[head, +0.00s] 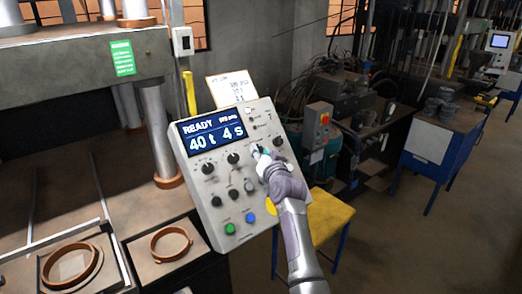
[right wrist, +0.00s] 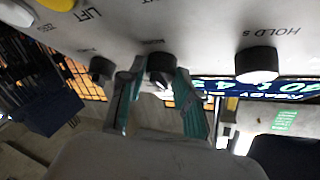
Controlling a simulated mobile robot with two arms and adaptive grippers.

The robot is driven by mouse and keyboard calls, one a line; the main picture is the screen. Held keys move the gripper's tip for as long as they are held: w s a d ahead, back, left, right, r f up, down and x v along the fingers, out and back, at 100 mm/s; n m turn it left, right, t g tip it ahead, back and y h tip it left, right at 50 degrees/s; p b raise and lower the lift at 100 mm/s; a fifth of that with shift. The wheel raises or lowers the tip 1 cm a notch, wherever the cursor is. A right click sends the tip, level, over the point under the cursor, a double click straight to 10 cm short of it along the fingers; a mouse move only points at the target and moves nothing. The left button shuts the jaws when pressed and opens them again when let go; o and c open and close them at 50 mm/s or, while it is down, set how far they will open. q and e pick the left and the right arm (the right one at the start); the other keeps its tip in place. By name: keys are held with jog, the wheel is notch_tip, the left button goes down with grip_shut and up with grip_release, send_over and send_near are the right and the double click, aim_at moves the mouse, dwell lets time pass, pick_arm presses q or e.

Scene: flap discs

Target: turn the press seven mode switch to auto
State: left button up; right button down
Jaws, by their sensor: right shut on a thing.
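The press control panel (head: 190,150) is a tilted pale box with a lit display (head: 212,131) reading READY, 40 t and 4 s. My right gripper (head: 260,153) is at the panel's upper right, its fingers around a knob. In the right wrist view, the two teal-lined fingers (right wrist: 156,78) close on either side of a black knob (right wrist: 161,66) with a pale mark. Its label is not readable, so I cannot confirm from the lettering that it is the mode switch, nor its setting. My left gripper is not in view.
Other black knobs (head: 233,158) sit close by; one at right (right wrist: 257,64) is labelled HOLD S. Green (head: 230,229) and blue (head: 250,217) buttons lie low on the panel. A yellow stool (head: 330,215) stands behind my right arm. The press (head: 70,65) stands left.

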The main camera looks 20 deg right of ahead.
jog(key=shift+m, duration=0.3)
jog(key=c, duration=0.8)
grip_release()
notch_tip(320, 180, up, 10)
